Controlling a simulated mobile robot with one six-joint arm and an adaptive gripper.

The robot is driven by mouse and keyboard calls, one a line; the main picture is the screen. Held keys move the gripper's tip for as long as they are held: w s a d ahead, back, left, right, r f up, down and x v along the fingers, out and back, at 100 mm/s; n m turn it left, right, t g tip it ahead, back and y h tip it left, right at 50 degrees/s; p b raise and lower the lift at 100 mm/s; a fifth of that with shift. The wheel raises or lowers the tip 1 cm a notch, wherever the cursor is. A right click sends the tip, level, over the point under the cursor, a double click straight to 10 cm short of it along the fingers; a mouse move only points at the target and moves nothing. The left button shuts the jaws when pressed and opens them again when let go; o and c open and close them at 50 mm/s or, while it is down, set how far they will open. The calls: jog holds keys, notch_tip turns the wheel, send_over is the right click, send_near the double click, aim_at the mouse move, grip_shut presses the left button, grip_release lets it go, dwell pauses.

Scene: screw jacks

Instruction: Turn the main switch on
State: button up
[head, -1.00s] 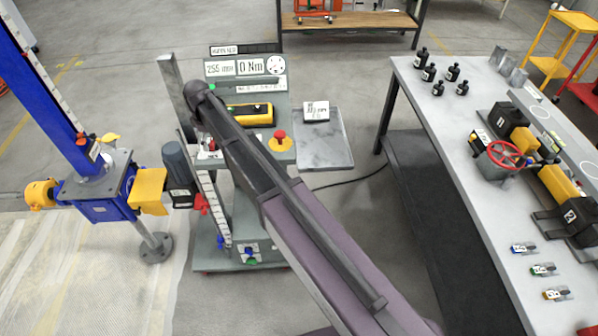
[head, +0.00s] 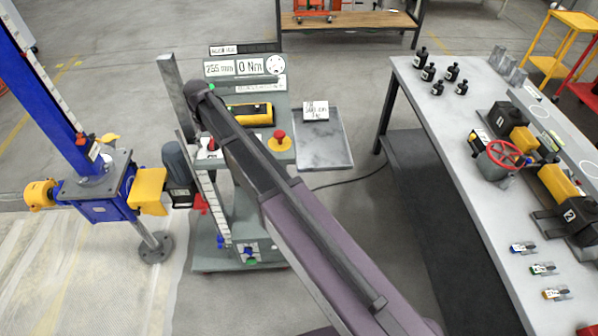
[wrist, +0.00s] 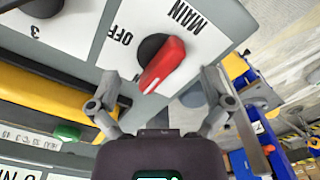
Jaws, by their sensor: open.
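The main switch (wrist: 163,65) shows in the wrist view as a red handle on a round black base, on a white plate (wrist: 215,18) lettered MAIN. The word OFF is on the plate left of the handle; lettering appears upside down. The red handle slants down-left from the base. My gripper (wrist: 161,80) is open, with one finger left and one right of the handle, apart from it. Whether the fingertips reach the handle's depth I cannot tell. In the head view, my arm hides the gripper and much of the console (head: 262,98).
A yellow-black box (head: 250,113) and a red mushroom button (head: 279,137) sit on the console close to my arm. A side shelf (head: 322,155) is at right. A blue screw-jack stand (head: 100,205) is left. A bench (head: 465,210) with parts stands right.

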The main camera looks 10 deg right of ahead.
aim_at(212, 140)
jog(key=m, duration=0.4)
jog(key=shift+r+m, duration=0.2)
jog(key=shift+m, duration=0.1)
jog(key=shift+w+f+m, duration=0.35)
jog(key=shift+m, duration=0.35)
jog(key=shift+s+d+r+m, duration=0.1)
jog(key=shift+s+r+m, duration=0.15)
jog(key=shift+m, duration=0.35)
jog(key=shift+r+p, duration=0.3)
jog(key=shift+p, duration=0.05)
notch_tip(212, 140, up, 13)
jog(key=p, duration=1.3)
jog(key=s+d+f+b, duration=0.2)
jog(key=d+f+b, duration=0.1)
jog(key=d, duration=0.1)
jog(key=s+d+f+b, duration=0.2)
jog(key=d+f+b, duration=0.1)
jog(key=d, duration=0.2)
jog(key=s+d+f+b, duration=0.2)
jog(key=d+f, duration=0.1)
jog(key=d, duration=0.2)
jog(key=shift+s+d+b, duration=0.15)
jog(key=shift+b, duration=0.25)
jog(key=s+d+f+b, duration=0.8)
jog(key=s+d+b, duration=0.1)
jog(key=d, duration=0.3)
jog(key=shift+f, duration=0.4)
